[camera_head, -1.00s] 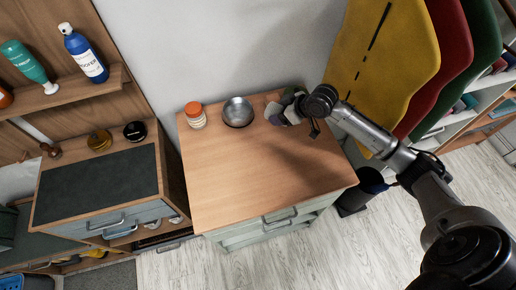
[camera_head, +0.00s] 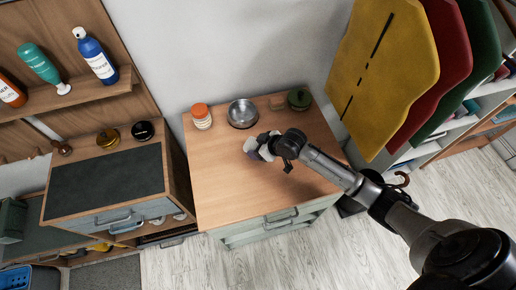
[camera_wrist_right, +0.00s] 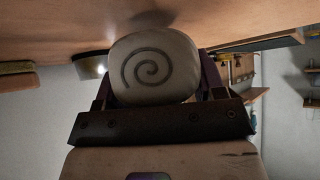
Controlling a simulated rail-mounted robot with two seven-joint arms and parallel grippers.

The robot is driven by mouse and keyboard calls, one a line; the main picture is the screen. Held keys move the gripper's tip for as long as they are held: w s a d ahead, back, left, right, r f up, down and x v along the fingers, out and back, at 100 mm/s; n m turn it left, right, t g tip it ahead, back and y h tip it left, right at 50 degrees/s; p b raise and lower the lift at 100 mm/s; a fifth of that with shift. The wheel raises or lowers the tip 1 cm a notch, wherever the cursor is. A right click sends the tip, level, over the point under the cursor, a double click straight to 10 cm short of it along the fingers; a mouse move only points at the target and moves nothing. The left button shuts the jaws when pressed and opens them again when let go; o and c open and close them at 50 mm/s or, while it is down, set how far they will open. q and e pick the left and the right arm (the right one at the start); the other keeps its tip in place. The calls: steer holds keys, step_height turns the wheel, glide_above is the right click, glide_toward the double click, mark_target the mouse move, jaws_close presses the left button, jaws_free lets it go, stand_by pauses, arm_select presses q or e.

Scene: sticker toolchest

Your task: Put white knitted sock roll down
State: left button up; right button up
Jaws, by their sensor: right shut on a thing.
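The white knitted sock roll (camera_head: 255,151) is at my right gripper (camera_head: 268,147), over the middle of the wooden chest top (camera_head: 225,200). In the right wrist view the sock roll (camera_wrist_right: 152,70) is pale with a dark spiral on its end, and it sits between the fingers of my right gripper (camera_wrist_right: 155,95). The gripper is shut on it. The wooden surface (camera_wrist_right: 180,15) shows close to the roll; I cannot tell whether they touch. My left gripper is not in view.
At the back of the chest top stand an orange-capped jar (camera_head: 202,118), a metal bowl (camera_head: 241,113), a small tan block (camera_head: 277,103) and a dark green round item (camera_head: 299,99). The front and left of the top are clear. Yellow, red and green panels (camera_head: 385,75) stand at right.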

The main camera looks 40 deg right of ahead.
steer(key=shift+f, duration=0.95)
steer(key=shift+f, duration=0.15)
steer(key=o, duration=0.9)
